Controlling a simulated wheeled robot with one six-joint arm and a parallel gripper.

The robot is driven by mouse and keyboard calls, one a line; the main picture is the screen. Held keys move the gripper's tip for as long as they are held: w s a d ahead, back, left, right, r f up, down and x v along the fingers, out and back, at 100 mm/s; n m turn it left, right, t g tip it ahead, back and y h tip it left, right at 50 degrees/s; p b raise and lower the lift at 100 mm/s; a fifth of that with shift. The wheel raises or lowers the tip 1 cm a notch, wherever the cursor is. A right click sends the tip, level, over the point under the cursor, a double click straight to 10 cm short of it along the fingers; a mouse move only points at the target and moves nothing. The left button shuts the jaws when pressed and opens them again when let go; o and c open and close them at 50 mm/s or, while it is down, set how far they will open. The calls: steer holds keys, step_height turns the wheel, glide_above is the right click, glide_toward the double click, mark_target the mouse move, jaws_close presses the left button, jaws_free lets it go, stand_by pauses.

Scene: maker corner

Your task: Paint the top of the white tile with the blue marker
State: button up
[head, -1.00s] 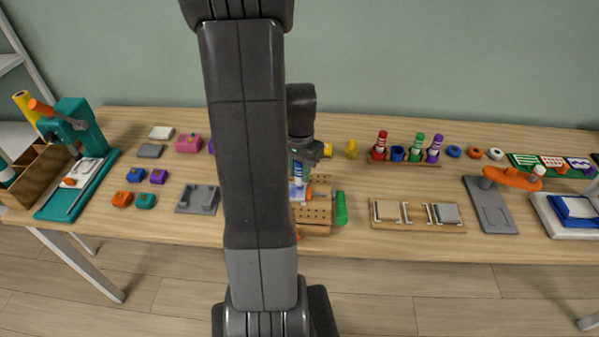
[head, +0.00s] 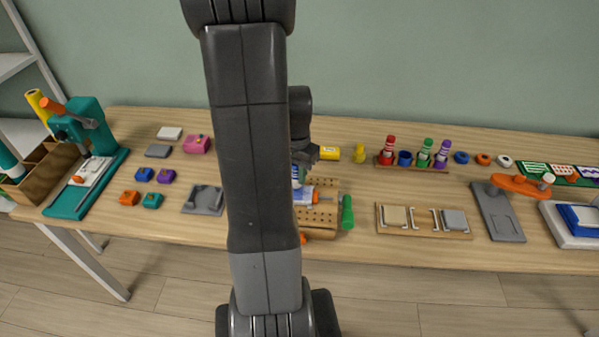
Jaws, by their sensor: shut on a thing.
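My gripper (head: 303,156) is shut on the blue marker (head: 296,172), which has white and blue bands and points downward. Just below it is a small white tile (head: 301,198) with blue showing on its upper face, at the left part of a wooden pegboard block (head: 325,215). My arm hides the left side of this spot. I cannot tell whether the marker's tip touches the tile.
A rack (head: 420,167) holds red, green and purple markers, with a dark blue cup between them. A green-handled tool (head: 347,212) lies right of the pegboard block. A grey tray (head: 204,200) and small coloured blocks stand left. A wooden tray (head: 424,233) lies right.

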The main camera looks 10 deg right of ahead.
steer(key=shift+s+a, duration=0.15)
steer(key=shift+s, duration=0.55)
steer(key=shift+s, duration=0.1)
steer(key=shift+s+a, duration=0.1)
steer(key=shift+s, duration=0.4)
steer(key=shift+s+d, duration=0.2)
steer(key=shift+d, duration=0.45)
steer(key=shift+s+d, duration=0.15)
steer(key=shift+d, duration=0.5)
steer(key=shift+w, duration=0.15)
steer(key=shift+w+d, duration=0.2)
steer(key=shift+w, duration=0.35)
